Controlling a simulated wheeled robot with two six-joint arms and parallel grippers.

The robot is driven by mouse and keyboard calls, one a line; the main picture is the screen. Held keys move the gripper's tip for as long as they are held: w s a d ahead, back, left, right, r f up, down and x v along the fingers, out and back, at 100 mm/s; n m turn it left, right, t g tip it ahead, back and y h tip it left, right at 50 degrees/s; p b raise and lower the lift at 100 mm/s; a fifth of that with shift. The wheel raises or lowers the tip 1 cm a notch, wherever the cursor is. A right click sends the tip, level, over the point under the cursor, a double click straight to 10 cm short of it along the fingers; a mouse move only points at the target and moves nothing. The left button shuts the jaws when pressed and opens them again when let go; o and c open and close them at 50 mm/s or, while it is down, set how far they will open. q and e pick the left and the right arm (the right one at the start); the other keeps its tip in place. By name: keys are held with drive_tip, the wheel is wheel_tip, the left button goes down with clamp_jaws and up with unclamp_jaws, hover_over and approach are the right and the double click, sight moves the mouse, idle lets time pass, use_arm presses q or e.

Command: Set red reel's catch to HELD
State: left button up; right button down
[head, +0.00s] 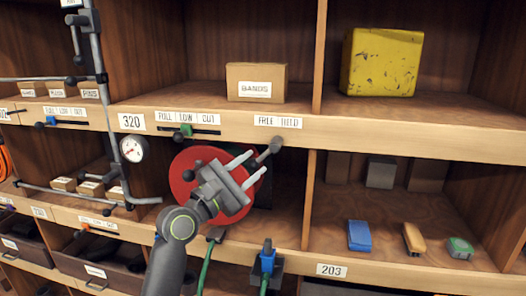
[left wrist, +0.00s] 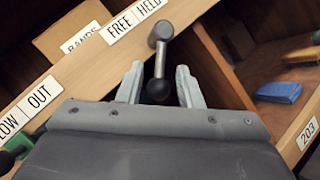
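The red reel (head: 183,176) sits in the middle shelf bay, partly hidden behind my left gripper (head: 246,170). Its catch looks to be the grey lever (head: 273,146) under the FREE/HELD label (head: 278,122) on the shelf edge. The lever leans down and left in the head view, its pivot below the label. In the left wrist view the lever (left wrist: 160,60) ends in a dark ball (left wrist: 157,90) that lies between the fingers of my left gripper (left wrist: 158,72). The fingers are open, with gaps visible on both sides of the lever. My right gripper is out of view.
A blue-handled fitting (head: 267,262) with a green hose stands below. A BANDS box (head: 256,82) and yellow block (head: 381,62) stand on the upper shelf.

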sight(260, 159)
use_arm(q)
drive_tip(key=shift+p+x, duration=0.4)
drive_tip(key=shift+x, duration=1.8)
clamp_jaws()
